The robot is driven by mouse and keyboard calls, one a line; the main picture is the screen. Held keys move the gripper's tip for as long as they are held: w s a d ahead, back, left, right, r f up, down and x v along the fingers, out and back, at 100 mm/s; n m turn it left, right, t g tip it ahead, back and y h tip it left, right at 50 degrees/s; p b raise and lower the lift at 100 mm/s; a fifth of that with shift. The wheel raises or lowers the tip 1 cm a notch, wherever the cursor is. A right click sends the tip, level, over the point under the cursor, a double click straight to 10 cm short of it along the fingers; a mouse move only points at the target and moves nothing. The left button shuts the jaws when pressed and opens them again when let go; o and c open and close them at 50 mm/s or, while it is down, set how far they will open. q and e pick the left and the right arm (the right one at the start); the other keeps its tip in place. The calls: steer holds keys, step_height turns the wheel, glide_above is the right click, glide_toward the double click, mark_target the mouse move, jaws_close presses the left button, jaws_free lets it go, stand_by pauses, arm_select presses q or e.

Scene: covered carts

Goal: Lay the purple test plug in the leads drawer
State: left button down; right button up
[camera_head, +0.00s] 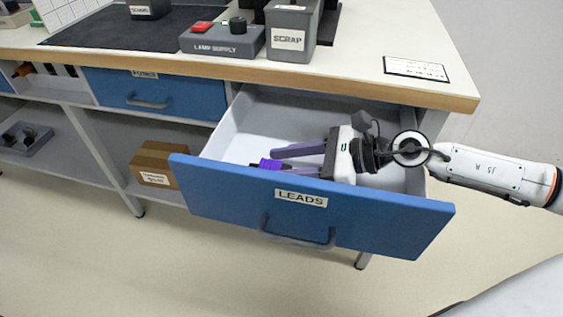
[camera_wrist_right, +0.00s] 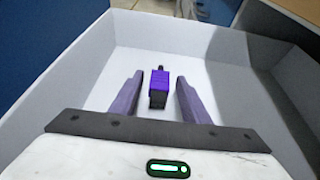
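The purple test plug (camera_head: 268,164) lies inside the leads drawer, near its front panel. In the right wrist view the plug (camera_wrist_right: 158,88) rests on the white drawer floor, with its dark tip pointing away from the gripper. The leads drawer (camera_head: 235,193) is pulled out, with a blue front labelled LEADS. My right gripper (camera_head: 274,160) is down inside the drawer; in the wrist view its two fingers (camera_wrist_right: 156,97) are spread apart, one on each side of the plug, with gaps between. My left gripper is not in view.
The bench top (camera_head: 370,48) above holds the lamp supply (camera_head: 222,42) and the scrap bin (camera_head: 290,38). A closed blue drawer (camera_head: 185,95) is to the left. A cardboard box (camera_head: 155,163) stands on the lower shelf. The drawer walls (camera_wrist_right: 60,85) surround the gripper.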

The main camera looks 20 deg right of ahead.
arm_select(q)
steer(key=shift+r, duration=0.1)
